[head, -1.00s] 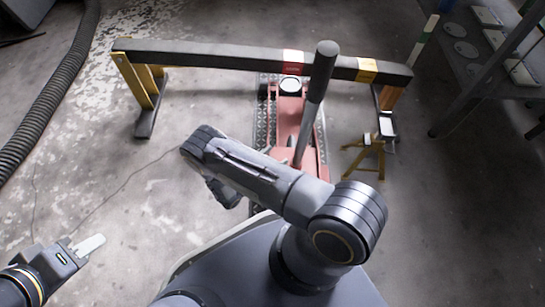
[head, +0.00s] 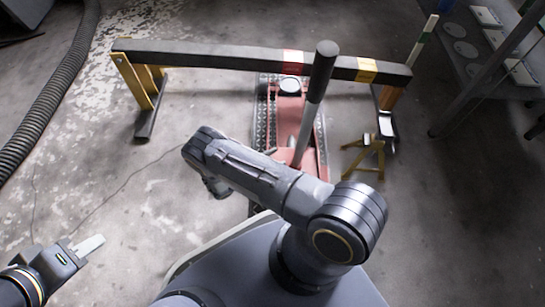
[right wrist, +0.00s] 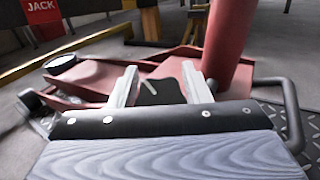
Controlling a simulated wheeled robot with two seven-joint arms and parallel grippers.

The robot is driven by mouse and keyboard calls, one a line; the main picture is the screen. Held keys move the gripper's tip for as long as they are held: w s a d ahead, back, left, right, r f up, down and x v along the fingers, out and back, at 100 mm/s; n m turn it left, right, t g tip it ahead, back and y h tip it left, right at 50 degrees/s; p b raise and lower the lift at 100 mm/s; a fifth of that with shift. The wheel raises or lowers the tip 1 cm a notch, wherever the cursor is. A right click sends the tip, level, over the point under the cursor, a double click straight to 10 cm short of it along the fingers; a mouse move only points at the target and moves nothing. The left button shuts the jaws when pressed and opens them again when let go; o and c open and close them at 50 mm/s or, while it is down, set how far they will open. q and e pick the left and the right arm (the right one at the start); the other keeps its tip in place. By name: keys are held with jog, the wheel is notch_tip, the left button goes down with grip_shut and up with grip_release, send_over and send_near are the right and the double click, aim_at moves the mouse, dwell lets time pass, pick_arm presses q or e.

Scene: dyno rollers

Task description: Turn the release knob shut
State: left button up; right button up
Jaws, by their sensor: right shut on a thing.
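A red floor jack (head: 289,112) stands on the floor, with its long grey handle (head: 317,85) tilted up to the right. The jack also shows in the right wrist view (right wrist: 100,85). There the dark release knob (right wrist: 165,93), with a pale line on its face, sits between the two pale fingers of my right gripper (right wrist: 160,86). The gripper is shut on the knob. In the head view my right arm hides the knob and this gripper. My left gripper (head: 88,245) is at the lower left, away from the jack; its finger gap cannot be made out.
A dark beam (head: 225,57) with red and yellow bands crosses above the jack on yellow-legged stands. A small yellow stand (head: 364,155) is right of the jack. A ribbed hose (head: 60,90) lies at the left. A shelf (head: 480,60) stands at the upper right.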

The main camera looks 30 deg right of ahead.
jog(key=m+g, duration=0.1)
jog(key=m, duration=0.1)
jog(key=m+g+y, duration=0.1)
jog(key=m+g, duration=0.3)
jog(key=shift+s+y, duration=0.35)
jog(key=shift+y, duration=0.05)
jog(key=shift+m+g, duration=0.3)
jog(key=shift+m, duration=0.1)
jog(key=o, duration=1)
jog(key=shift+a, duration=0.1)
jog(key=v, duration=0.7)
jog(key=shift+a, duration=0.35)
jog(key=shift+w+r, duration=0.1)
